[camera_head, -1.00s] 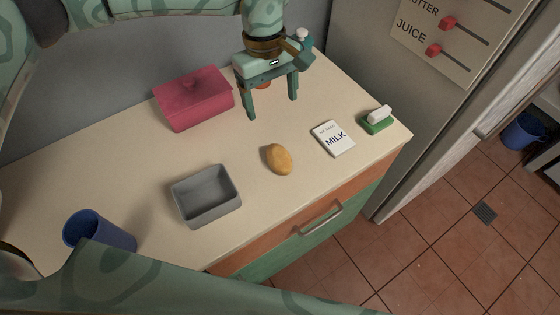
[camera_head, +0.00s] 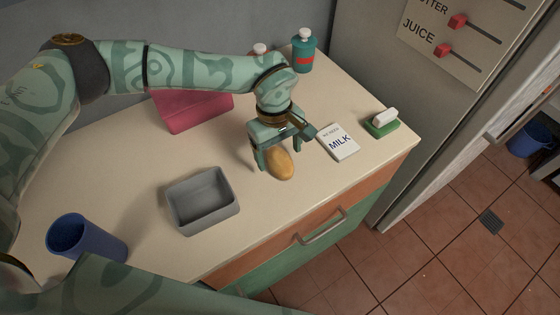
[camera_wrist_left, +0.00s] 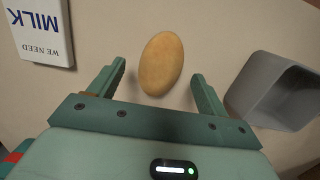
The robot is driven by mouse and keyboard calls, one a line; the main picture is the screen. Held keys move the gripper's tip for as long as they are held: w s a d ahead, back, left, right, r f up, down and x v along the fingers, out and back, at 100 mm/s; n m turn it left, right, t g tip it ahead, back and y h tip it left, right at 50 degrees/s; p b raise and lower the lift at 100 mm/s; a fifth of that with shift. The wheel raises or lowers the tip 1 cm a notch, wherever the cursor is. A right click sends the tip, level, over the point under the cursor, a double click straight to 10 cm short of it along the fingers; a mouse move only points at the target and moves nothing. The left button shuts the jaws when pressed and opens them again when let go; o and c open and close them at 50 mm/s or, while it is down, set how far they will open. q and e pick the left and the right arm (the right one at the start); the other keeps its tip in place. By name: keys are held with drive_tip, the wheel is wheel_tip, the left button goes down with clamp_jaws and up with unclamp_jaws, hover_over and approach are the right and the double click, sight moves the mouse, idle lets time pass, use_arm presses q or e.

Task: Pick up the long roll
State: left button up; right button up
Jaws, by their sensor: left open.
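The long roll (camera_head: 281,166) is a golden-brown oval bread lying on the counter, right of the grey bin. My left gripper (camera_head: 277,153) is open and comes down over the roll from the back. In the left wrist view, the roll (camera_wrist_left: 161,64) shows between and partly beyond the two spread fingers (camera_wrist_left: 157,76), with a gap on each side. The gripper's height above the counter is hard to tell. My right gripper does not show.
A grey bin (camera_head: 204,226) stands left of the roll and a milk note (camera_head: 339,142) lies right of it. A green sponge-like block (camera_head: 381,127), blue cup (camera_head: 112,245), red box (camera_head: 201,111) and teal bottle (camera_head: 304,55) also stand on the counter (camera_head: 160,262).

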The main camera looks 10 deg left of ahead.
use_arm(q)
wheel_tip(320, 180, down, 2)
drive_tip(key=shift+f, duration=0.1)
drive_tip(key=c, duration=1.1)
drive_tip(key=shift+o, duration=0.2)
drive_tip(key=shift+r, duration=0.25)
